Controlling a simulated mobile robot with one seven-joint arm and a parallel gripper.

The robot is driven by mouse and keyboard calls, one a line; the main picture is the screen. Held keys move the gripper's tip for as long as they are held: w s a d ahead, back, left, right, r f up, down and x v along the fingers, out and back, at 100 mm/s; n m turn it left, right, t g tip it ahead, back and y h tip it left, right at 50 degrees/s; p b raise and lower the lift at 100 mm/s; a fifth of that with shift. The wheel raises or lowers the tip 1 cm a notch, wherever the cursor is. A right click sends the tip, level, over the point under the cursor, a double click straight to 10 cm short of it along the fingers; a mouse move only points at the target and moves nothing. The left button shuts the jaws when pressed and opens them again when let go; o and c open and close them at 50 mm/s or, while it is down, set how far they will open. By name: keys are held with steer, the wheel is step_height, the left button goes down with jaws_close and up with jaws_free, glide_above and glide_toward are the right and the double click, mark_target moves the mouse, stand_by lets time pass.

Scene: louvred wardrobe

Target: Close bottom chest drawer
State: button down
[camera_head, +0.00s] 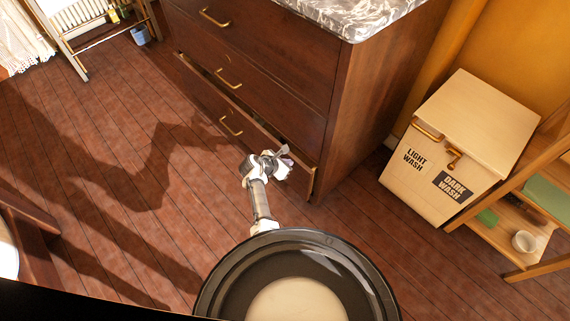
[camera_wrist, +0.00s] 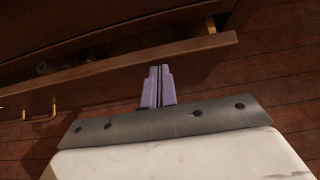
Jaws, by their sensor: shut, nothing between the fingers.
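The bottom chest drawer (camera_head: 240,123) is part of a dark brown wooden chest (camera_head: 350,110) with a marble top. It stands partly open, with a dark gap behind its front's top edge. Its brass handle (camera_head: 231,126) is on the front, left of my gripper. My gripper (camera_head: 284,152) is at the right part of the drawer front. In the wrist view, my gripper (camera_wrist: 157,85) has its two lilac fingers together and empty, with tips near the top edge of the drawer front (camera_wrist: 120,72). Whether they touch it cannot be told. Small items inside the drawer are dim.
The upper drawers with brass handles (camera_head: 215,17) look shut. A cream laundry hamper (camera_head: 455,145) stands right of the chest, beside a wooden shelf (camera_head: 530,215) with a white bowl. A folding rack (camera_head: 100,30) stands far left. The wooden floor (camera_head: 110,150) in front is clear.

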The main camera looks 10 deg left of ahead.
steer(key=shift+d, duration=0.1)
steer(key=w+d, duration=0.2)
steer(key=w, duration=0.1)
steer(key=shift+d+b, duration=0.2)
steer(key=shift+b, duration=0.1)
steer(key=shift+w+d, duration=0.2)
steer(key=shift+w, duration=0.05)
steer(key=shift+r, duration=0.25)
steer(key=p+v, duration=0.2)
steer(key=v, duration=1.2)
steer(key=shift+s+a+f+p, duration=0.15)
steer(key=shift+s+f+p, duration=0.1)
steer(key=shift+f+p, duration=0.15)
